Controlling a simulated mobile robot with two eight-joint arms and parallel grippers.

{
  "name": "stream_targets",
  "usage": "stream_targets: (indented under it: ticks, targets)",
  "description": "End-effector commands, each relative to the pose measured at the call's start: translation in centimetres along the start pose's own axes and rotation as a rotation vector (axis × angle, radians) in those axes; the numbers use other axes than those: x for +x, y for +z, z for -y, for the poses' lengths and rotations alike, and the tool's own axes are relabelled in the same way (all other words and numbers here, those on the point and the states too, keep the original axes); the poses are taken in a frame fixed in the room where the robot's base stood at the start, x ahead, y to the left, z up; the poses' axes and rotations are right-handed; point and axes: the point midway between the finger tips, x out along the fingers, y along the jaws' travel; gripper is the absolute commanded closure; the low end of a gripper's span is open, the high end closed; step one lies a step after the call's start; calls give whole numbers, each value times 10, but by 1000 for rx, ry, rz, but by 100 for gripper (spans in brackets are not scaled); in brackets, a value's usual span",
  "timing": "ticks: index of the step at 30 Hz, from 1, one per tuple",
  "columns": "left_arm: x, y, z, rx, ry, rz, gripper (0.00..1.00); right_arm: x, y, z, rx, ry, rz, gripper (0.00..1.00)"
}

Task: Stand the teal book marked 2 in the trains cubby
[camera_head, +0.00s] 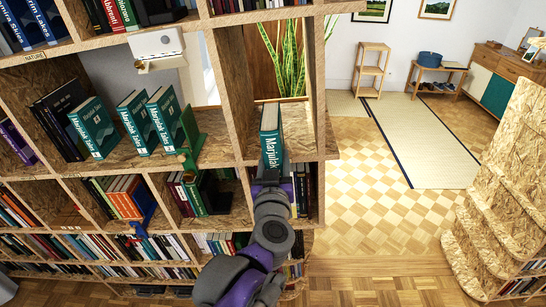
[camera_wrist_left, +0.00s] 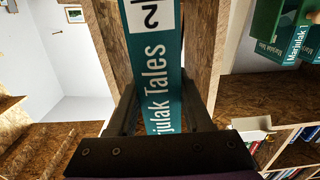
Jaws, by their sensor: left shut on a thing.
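The teal book marked 2 (camera_wrist_left: 160,60) is between the fingers of my left gripper (camera_wrist_left: 162,100), which is shut on it. In the head view the book (camera_head: 270,136) is roughly upright, spine towards me, at the mouth of a narrow cubby (camera_head: 296,130) right of an OSB divider. My left gripper (camera_head: 271,180) is at the spine's lower end, at the shelf's front edge. I cannot tell whether the book touches the shelf. No trains label is readable. Three other teal books (camera_head: 92,128) are in the wider cubby to the left. My right gripper is not in view.
A green bookend-like piece (camera_head: 190,135) stands left of the divider (camera_head: 229,90). A plant (camera_head: 284,55) shows behind the narrow cubby. Lower cubbies hold many books. A white box-like object (camera_head: 157,48) is at the upper left. Open floor (camera_head: 365,160) lies to the right.

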Motion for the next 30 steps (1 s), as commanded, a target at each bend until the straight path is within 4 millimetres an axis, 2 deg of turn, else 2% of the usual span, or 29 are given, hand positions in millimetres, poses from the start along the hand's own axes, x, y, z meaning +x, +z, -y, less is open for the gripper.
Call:
stream_targets:
  ticks: [30]
  targets:
    - [16,5,1,1,-2,-2,100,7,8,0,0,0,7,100]
